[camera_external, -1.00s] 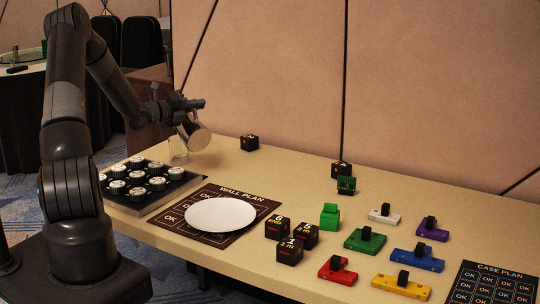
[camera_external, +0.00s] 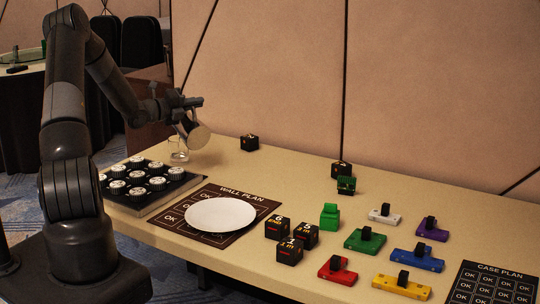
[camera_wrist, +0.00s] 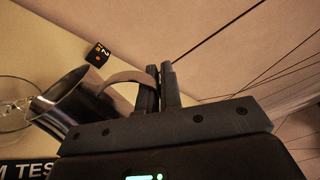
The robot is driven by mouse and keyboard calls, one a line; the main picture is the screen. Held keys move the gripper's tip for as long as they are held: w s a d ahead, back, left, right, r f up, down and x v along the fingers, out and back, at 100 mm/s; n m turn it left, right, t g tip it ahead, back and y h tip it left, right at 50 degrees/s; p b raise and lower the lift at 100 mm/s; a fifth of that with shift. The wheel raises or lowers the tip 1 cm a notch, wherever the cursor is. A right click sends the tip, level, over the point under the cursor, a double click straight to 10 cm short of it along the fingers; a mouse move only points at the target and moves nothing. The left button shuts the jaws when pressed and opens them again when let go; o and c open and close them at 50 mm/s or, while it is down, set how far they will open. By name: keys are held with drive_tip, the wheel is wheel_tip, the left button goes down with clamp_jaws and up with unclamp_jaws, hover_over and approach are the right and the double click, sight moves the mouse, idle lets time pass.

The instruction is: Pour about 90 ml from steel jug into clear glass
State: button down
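The steel jug (camera_external: 198,137) hangs tilted above the table at the far left end, and it also shows in the wrist view (camera_wrist: 70,98) with its mouth toward the left. My gripper (camera_external: 181,117) is shut on the jug's handle (camera_wrist: 128,78); in the wrist view, my gripper's fingers (camera_wrist: 160,85) are close together around it. The clear glass (camera_external: 178,153) stands upright on the table below and left of the jug. In the wrist view the glass (camera_wrist: 14,110) is at the left edge, beside the jug's mouth. I cannot make out a stream or the liquid level.
A tray of several white-topped round pieces (camera_external: 150,203) lies in front of the glass. A white plate (camera_external: 220,214) rests on the wall plan mat (camera_external: 195,242). A black numbered cube (camera_external: 249,143) stands right of the jug. Several cubes and coloured pieces fill the table's right side.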

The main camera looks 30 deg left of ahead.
sight(203, 125)
drive_tip(key=shift+w+a+r+n+p, duration=0.2)
drive_tip(key=shift+a+n+p, duration=0.1)
drive_tip(key=shift+a, duration=0.1)
drive_tip(key=shift+w+a+r+n+p, duration=0.1)
drive_tip(key=shift+a+r+n+p, duration=0.05)
drive_tip(key=shift+a+n+p, duration=0.15)
idle(0.5)
idle(0.9)
drive_tip(key=d, duration=0.1)
drive_tip(key=s+d+f+m, duration=0.1)
drive_tip(key=d+m, duration=0.1)
drive_tip(key=d, duration=0.1)
drive_tip(key=shift+s+f, duration=0.3)
drive_tip(key=shift+s, duration=0.05)
drive_tip(key=shift+s+d+f+m, duration=0.2)
drive_tip(key=shift+d+f+m, duration=0.25)
drive_tip(key=shift+f+m, duration=0.3)
drive_tip(key=shift+s+d+f+m, duration=0.2)
drive_tip(key=shift+d+f+m, duration=0.35)
drive_tip(key=shift+m, duration=0.3)
drive_tip(key=shift+a+f, duration=0.1)
idle(0.5)
